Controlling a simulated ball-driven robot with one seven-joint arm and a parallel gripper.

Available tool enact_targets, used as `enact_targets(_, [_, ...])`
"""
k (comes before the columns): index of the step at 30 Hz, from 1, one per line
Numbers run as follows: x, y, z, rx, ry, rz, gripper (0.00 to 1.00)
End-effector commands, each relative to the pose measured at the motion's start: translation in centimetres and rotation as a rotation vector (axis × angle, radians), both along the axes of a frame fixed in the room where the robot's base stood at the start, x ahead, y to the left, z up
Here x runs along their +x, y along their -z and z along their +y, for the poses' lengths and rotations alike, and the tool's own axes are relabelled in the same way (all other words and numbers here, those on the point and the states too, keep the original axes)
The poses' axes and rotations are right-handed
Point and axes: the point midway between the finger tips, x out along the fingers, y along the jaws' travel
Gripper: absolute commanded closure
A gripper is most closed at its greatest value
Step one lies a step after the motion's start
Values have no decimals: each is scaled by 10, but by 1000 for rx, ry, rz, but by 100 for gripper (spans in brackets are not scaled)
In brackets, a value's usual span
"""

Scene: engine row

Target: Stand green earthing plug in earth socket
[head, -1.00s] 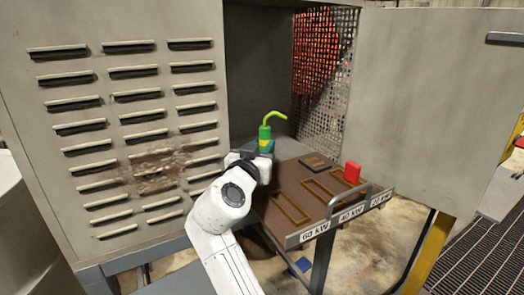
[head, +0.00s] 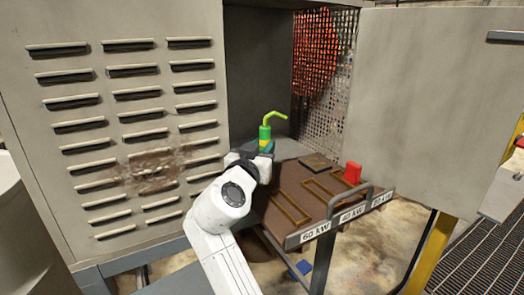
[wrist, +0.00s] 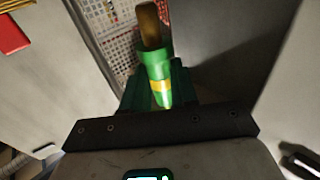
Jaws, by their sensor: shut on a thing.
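The green earthing plug (head: 265,133) has a yellow band and a bright green bent piece at its top. It is upright in my gripper (head: 262,152), above the left back part of the brown pull-out tray (head: 290,180). My gripper is shut on it. In the wrist view the plug (wrist: 157,75) sits between the dark fingers, with a brown piece at its far end. The plug's lower end is hidden by my gripper in the head view. I cannot make out an earth socket for certain; a dark square plate (head: 316,161) lies on the tray.
A red block (head: 352,172) stands on the tray near yellow-outlined slots (head: 290,207). A grey handle (head: 350,200) and kW labels line its front edge. A louvred panel (head: 130,130) is close on the left, an open door (head: 425,100) on the right, a perforated mesh (head: 325,70) behind.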

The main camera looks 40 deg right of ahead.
Motion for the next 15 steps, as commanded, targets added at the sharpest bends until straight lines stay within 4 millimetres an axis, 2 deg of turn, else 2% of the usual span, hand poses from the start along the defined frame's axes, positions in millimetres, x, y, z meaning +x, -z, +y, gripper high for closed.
enact_targets(15, [0,4,0,-1,0,0,100])
